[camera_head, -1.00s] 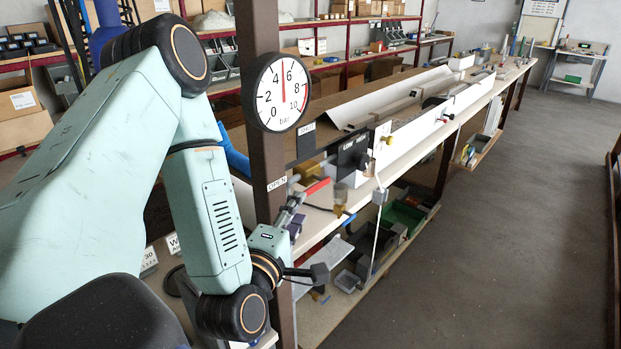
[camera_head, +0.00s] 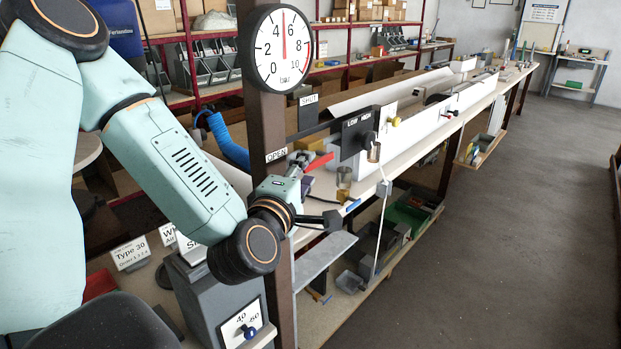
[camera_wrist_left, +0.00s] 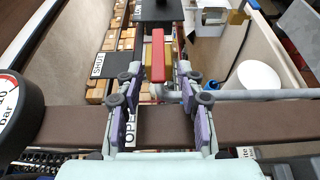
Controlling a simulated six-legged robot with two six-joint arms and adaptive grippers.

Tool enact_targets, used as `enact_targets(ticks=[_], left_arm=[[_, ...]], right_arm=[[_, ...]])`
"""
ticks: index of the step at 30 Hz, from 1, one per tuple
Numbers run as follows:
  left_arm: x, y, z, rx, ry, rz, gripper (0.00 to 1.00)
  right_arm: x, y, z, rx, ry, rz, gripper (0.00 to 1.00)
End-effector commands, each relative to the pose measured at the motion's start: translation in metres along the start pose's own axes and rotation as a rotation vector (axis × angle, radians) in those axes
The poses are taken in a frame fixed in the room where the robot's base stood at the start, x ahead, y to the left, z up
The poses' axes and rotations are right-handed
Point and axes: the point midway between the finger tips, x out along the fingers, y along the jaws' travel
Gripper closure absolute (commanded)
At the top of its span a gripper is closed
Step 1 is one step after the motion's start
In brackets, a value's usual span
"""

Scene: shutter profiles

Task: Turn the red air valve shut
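The red valve handle (camera_head: 320,162) sits near the post, beside the OPEN label (camera_head: 276,156). The SHUT label (camera_head: 308,99) is higher up. In the left wrist view the red handle (camera_wrist_left: 157,58) runs away from me, with a brass-coloured part under it. My left gripper (camera_head: 300,170) is at the handle's near end. In the left wrist view its fingers (camera_wrist_left: 160,78) are spread, one on each side of the handle, with gaps visible. The pressure gauge (camera_head: 283,48) on the post has its needle about midway between 4 and 6. My right gripper is not in view.
The brown post (camera_head: 263,115) stands close beside my left wrist. A black LOW/HIGH panel (camera_head: 356,135) is just beyond the handle. The long white bench (camera_head: 410,138) runs back to the right. A grey box with a dial (camera_head: 215,300) is below my arm. The floor at right is clear.

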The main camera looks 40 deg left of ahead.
Motion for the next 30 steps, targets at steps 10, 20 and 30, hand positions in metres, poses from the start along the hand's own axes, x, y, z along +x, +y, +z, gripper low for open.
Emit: enact_targets(ticks=[10, 20, 30], left_arm=[[0.024, -0.001, 0.002, 0.0, -0.009, 0.004, 0.62], [0.029, 0.001, 0.002, -0.003, -0.008, 0.001, 0.62], [0.029, 0.001, 0.002, -0.003, -0.008, 0.001, 0.87]], right_arm=[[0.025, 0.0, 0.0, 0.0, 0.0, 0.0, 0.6], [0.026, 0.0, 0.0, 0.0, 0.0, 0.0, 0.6], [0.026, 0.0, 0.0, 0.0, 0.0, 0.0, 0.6]])
